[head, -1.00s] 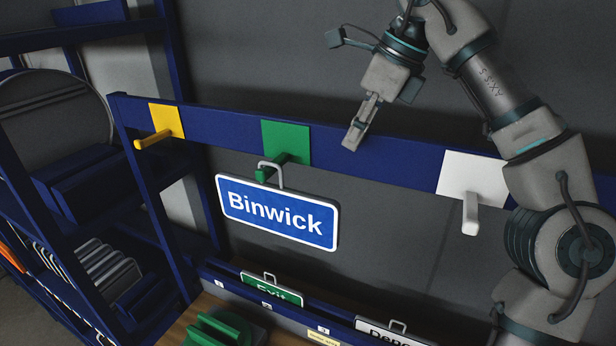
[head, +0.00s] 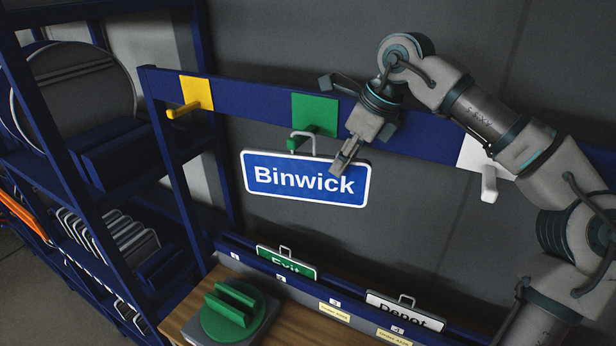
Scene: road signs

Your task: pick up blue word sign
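The blue word sign (head: 290,178) reads "Binwick" in white with a white border. It hangs by its grey wire handle (head: 303,139) from the green peg (head: 312,130) on the blue rail. My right gripper (head: 343,160) points down in front of the upper right edge of the sign, below and right of the green plate. Its fingers overlap that edge in the picture; I cannot tell whether they touch it. The gap between the fingers is not clear from this angle. My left gripper is not in the view.
The blue rail (head: 245,97) also bears a yellow peg (head: 183,109) at left and a white peg (head: 489,182) at right. Below, a green "Exit" sign (head: 286,263) and a white "Depot" sign (head: 405,312) stand in a slotted rack. Shelves (head: 88,195) fill the left side.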

